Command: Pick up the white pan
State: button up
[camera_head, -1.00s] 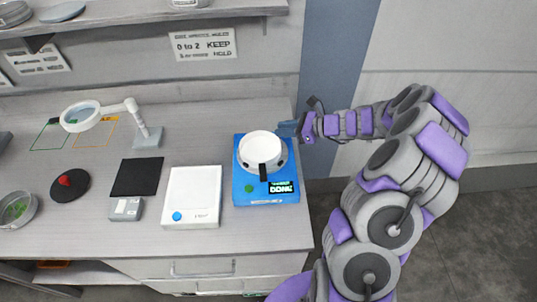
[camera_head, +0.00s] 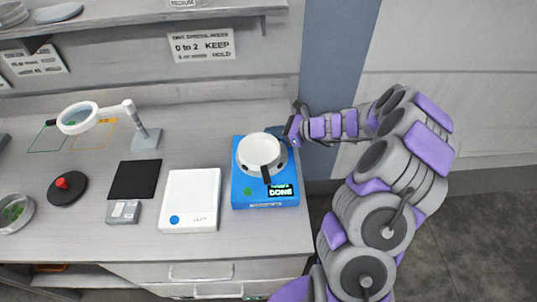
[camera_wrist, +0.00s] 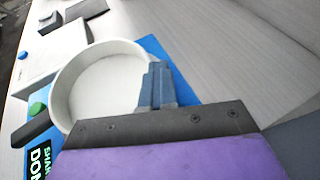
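The white pan (camera_head: 258,148) is round and shallow with a black handle (camera_head: 265,173) pointing toward the front. It sits upright on a blue shaker (camera_head: 240,190) whose screen reads DONE. My gripper (camera_head: 280,132) is at the pan's back right rim. In the wrist view, the blue-grey fingers (camera_wrist: 155,85) overlap the right wall of the pan (camera_wrist: 95,80), low over the rim. The fingers show close together, and I cannot tell whether they are clamped on the wall. The far sides of the fingertips are hidden.
A white scale (camera_head: 190,200) stands left of the shaker, with a black mat (camera_head: 134,180) and a grey box (camera_head: 123,212) beyond. A magnifier lamp (camera_head: 78,118) stands at the back left. The bench's right edge is close to the shaker.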

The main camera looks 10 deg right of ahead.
jog(key=o, duration=0.4)
jog(key=shift+s+a, duration=0.3)
jog(key=shift+s, duration=0.1)
jog(key=shift+o, duration=0.5)
jog(key=p+v, duration=0.4)
jog(key=v, duration=1.3)
jog(key=shift+w+d, duration=0.2)
jog(key=shift+w, duration=0.1)
jog(key=shift+s+d+r, duration=0.15)
jog(key=shift+s, duration=0.05)
